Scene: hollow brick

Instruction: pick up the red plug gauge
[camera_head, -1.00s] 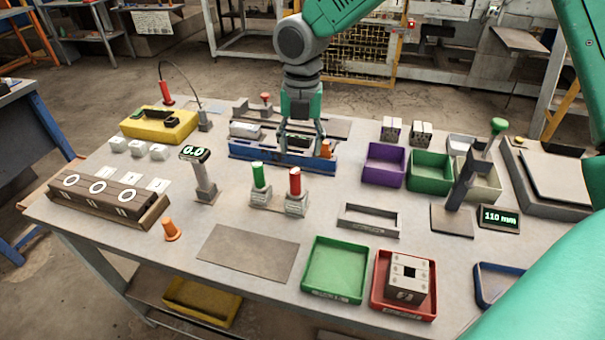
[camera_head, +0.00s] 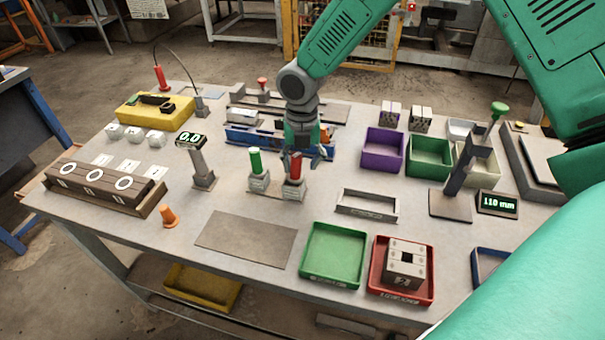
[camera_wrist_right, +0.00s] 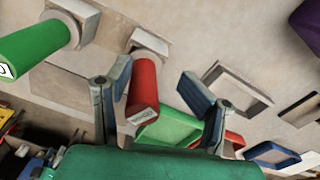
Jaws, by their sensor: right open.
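The red plug gauge (camera_head: 295,167) stands upright in its grey block holder near the middle of the table. It also shows in the right wrist view (camera_wrist_right: 144,88), where its red handle lies between the two fingers, nearer the left one. My right gripper (camera_head: 300,152) is open just above and around the top of the red gauge; in the right wrist view its fingers (camera_wrist_right: 158,88) are spread apart. Contact with the handle cannot be told. The green plug gauge (camera_head: 256,162) stands in its block just left of the red one, and also shows in the right wrist view (camera_wrist_right: 38,50). My left gripper is not in view.
A digital gauge stand (camera_head: 202,165) is left of the plugs. A blue fixture (camera_head: 245,136) lies behind them. A grey frame (camera_head: 367,205) is to the right. Green (camera_head: 333,256) and red (camera_head: 376,278) trays are at the front. A bare mat (camera_head: 245,238) lies front left.

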